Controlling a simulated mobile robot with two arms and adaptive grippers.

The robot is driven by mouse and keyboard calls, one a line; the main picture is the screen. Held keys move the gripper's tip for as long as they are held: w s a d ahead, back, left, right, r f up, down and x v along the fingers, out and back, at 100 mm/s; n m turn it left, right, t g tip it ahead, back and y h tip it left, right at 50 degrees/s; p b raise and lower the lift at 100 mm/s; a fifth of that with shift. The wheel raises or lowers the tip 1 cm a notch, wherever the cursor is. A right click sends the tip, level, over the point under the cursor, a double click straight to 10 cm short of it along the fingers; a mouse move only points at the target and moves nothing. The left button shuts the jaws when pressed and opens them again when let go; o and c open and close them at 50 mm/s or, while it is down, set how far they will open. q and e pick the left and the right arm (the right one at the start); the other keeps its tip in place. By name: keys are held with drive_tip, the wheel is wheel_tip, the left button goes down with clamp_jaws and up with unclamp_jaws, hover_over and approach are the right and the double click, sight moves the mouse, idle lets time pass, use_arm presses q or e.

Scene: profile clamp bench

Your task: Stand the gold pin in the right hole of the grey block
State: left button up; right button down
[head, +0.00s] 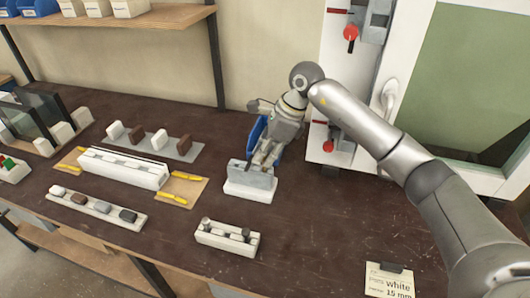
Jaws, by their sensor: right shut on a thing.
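The grey block (248,178) sits upright in a white base (248,191) near the middle of the bench. My right gripper (262,161) points down right over the back right of the block. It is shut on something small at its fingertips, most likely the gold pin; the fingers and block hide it. I see no gold pin elsewhere. The holes in the block are too small or hidden to tell, and I cannot tell whether the held thing touches the block. My left gripper is not in view.
A blue bin (257,134) stands close behind my right gripper. A white rack (227,239) with small parts stands in front of the block. A long white fixture (123,167) and trays of blocks lie left. A label card (388,281) lies front right. The bench right of the block is clear.

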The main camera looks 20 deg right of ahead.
drive_tip(key=shift+f+b, duration=0.9)
drive_tip(key=shift+f, duration=0.35)
drive_tip(key=c, duration=1.3)
unclamp_jaws()
drive_tip(key=shift+r+p, duration=2.25)
drive_tip(key=shift+r, duration=1.8)
drive_tip(key=shift+f, duration=0.1)
